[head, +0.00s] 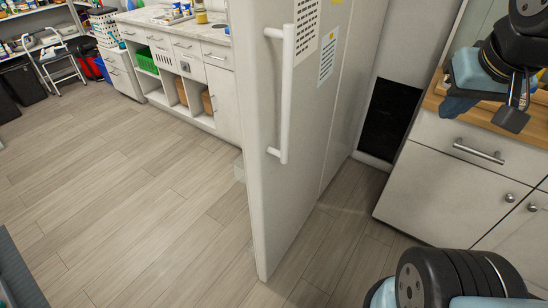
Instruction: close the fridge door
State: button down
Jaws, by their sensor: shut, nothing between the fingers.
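The fridge door (300,180) is a tall pale grey panel in the middle of the head view. Its outer face, with a long white vertical handle (287,95) and printed sheets, faces right. The door appears to stand open, its free edge toward me and its far side near the wall. Small pale parts show past its left edge, perhaps inner shelves. The fridge interior is hidden behind the door. My gripper (512,117) is at the upper right, shut and empty, over the wooden counter and well apart from the door and handle.
A white cabinet (440,190) with a wooden top stands at right, close to my arm. A white counter unit (185,60) lines the back left. A step stool (60,65) stands farther left. The plank floor (130,210) left of the door is clear.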

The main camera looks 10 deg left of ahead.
aim_at(287, 87)
jog(key=k, duration=1.9)
jog(key=u, duration=0.9)
jog(key=i, duration=1.5)
jog(key=z, duration=0.1)
